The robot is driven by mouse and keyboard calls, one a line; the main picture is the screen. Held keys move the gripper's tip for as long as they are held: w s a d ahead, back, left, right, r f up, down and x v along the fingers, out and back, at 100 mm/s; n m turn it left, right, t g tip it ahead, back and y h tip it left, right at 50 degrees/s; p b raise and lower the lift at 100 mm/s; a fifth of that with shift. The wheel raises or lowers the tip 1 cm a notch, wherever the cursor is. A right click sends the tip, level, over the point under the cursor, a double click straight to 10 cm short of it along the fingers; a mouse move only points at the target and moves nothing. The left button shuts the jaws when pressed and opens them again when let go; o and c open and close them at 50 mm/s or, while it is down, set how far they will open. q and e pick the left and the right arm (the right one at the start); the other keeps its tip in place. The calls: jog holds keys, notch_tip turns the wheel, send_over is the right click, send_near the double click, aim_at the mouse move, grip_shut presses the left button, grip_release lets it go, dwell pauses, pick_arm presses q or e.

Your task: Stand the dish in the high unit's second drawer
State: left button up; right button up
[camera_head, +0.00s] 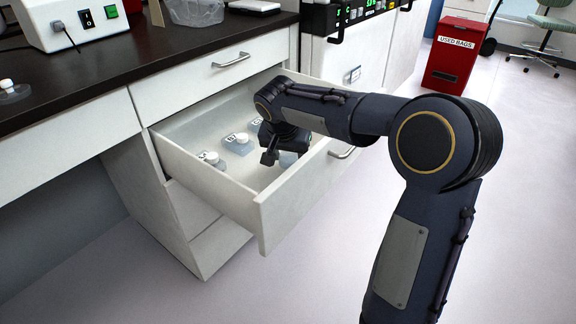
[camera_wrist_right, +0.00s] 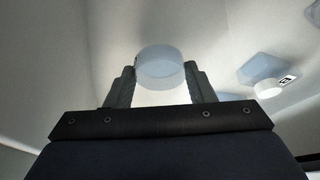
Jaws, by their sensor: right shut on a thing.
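The dish (camera_wrist_right: 160,68) is a round, pale blue, translucent piece. In the right wrist view it sits between the two fingers of my right gripper (camera_wrist_right: 160,88), which are shut on its sides. In the head view my right gripper (camera_head: 272,156) reaches down inside the open second drawer (camera_head: 205,184) of the high unit (camera_head: 150,195). The arm hides part of the drawer. A pale blue patch (camera_head: 288,159) shows beside the fingers; I cannot tell if it is the dish or a pad. I cannot tell whether the dish touches the drawer floor. My left gripper is not in view.
In the drawer, several white-capped items stand on blue labelled pads, one near the left (camera_head: 213,159), one near the middle (camera_head: 242,139). The drawer front (camera_head: 300,190) and walls enclose the gripper. A dark worktop (camera_head: 150,65) lies behind. A red bin (camera_head: 450,65) stands far right.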

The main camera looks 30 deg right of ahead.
aim_at(288, 164)
jog(key=shift+f, duration=1.3)
jog(key=shift+b, duration=0.3)
jog(key=shift+f, duration=0.2)
jog(key=o, duration=1.4)
jog(key=shift+r, duration=0.1)
jog(key=shift+s+a+r, duration=0.1)
jog(key=shift+a+r, duration=0.05)
jog(key=shift+r, duration=0.3)
jog(key=p+v, duration=0.4)
jog(key=v, duration=0.7)
jog(key=shift+s+r, duration=0.1)
jog(key=shift+r, duration=0.05)
